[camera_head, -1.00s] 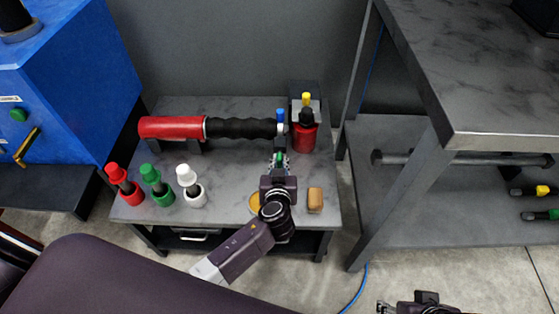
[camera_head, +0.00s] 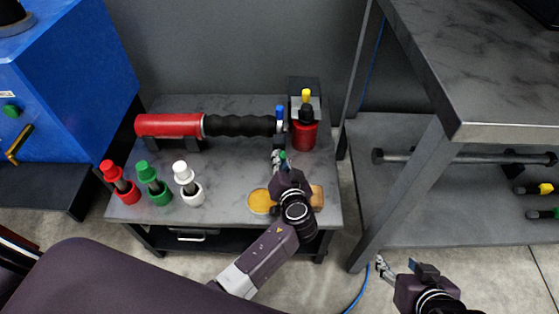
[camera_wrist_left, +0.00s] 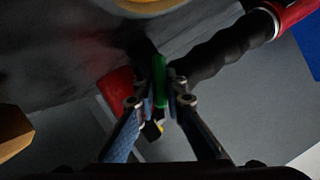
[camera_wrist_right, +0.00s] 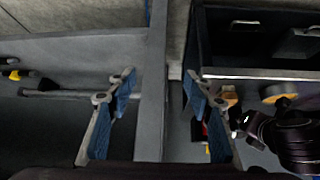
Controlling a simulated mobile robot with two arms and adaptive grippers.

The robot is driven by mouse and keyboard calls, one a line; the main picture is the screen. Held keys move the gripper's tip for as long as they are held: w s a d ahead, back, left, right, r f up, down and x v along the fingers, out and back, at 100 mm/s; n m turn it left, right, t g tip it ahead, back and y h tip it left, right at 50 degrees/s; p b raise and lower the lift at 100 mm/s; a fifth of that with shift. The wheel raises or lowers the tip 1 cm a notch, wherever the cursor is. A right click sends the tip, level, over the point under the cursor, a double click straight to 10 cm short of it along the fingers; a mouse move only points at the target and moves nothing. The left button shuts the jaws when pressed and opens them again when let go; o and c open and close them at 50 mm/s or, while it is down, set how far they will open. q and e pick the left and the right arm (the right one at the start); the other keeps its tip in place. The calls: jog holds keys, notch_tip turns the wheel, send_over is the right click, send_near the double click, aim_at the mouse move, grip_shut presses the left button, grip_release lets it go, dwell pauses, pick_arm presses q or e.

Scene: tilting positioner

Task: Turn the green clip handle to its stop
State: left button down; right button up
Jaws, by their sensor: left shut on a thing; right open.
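The green clip handle (camera_wrist_left: 160,75) stands between the fingers of my left gripper (camera_wrist_left: 160,104) in the left wrist view. The fingers are shut on it. In the head view a small green tip of the handle (camera_head: 283,155) shows at the end of my left gripper (camera_head: 279,161), just below the black grip's right end. The rest of the clip is hidden by the gripper. My right gripper (camera_head: 383,268) is open and empty at the lower right, over the floor. Its spread fingers (camera_wrist_right: 156,84) also show in the right wrist view.
A red tool with a black ribbed grip (camera_head: 240,126) lies on the low table (camera_head: 230,170). A blue handle (camera_head: 280,112) and a red-black bottle (camera_head: 304,137) stand at its right end. A grey workbench (camera_head: 480,110) rises on the right.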

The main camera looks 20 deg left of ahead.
pick_arm(q)
jog(key=shift+m+y, duration=0.3)
jog(key=shift+m, duration=0.1)
pick_arm(e)
jog(key=shift+w+a+r+t, duration=0.3)
jog(key=shift+w+r+t, duration=0.15)
jog(key=shift+w, duration=0.3)
jog(key=shift+w+a+r+t, duration=0.25)
jog(key=shift+w+r+t, duration=0.1)
jog(key=shift+w+r, duration=0.3)
jog(key=shift+w+f, duration=0.1)
pick_arm(q)
jog(key=c, duration=2)
grip_release()
jog(key=v, duration=1.2)
